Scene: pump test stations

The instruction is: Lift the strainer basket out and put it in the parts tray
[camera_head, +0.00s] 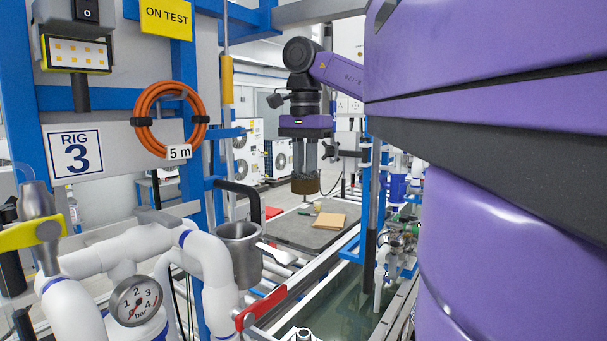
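My gripper (306,168) is at the end of my purple arm, pointing down, in the middle of the head view. Its two grey fingers are shut on a short brown cylinder, which looks like the strainer basket (305,187). The basket hangs upright in the air, above the far end of a flat grey surface (296,233). I cannot tell whether this grey surface is the parts tray; no other tray shows clearly.
A brown pad (330,220) and small items lie on the grey surface. A steel pot (241,257), white pipes (208,262), a red lever (262,306) and a gauge (136,301) stand in front. A water tank (335,315) is at the lower middle. My arm hides the right side.

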